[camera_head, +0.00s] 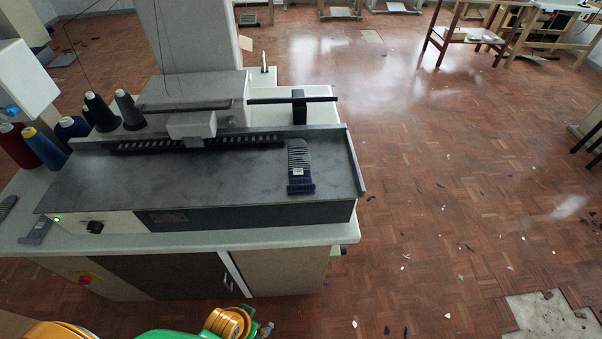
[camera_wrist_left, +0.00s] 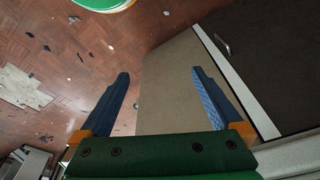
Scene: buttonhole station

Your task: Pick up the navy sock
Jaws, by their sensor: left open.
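The sock (camera_head: 300,168) lies flat on the dark machine bed, near its right end. It has a grey ribbed upper part, a navy lower end and a small white label. My left gripper (camera_wrist_left: 160,74) shows in the left wrist view with its two blue fingers wide apart and nothing between them. It is in front of the beige cabinet panel, away from the sock. In the head view only green and orange parts of my arm show at the bottom edge; the fingers are not visible there. My right gripper is not in view.
The machine bed (camera_head: 200,180) has a raised right edge and a bar over its back. Thread cones (camera_head: 103,112) stand at its left. A small grey item (camera_head: 37,231) lies on the white table's left front. A cabinet door handle (camera_wrist_left: 222,44) shows near my left gripper.

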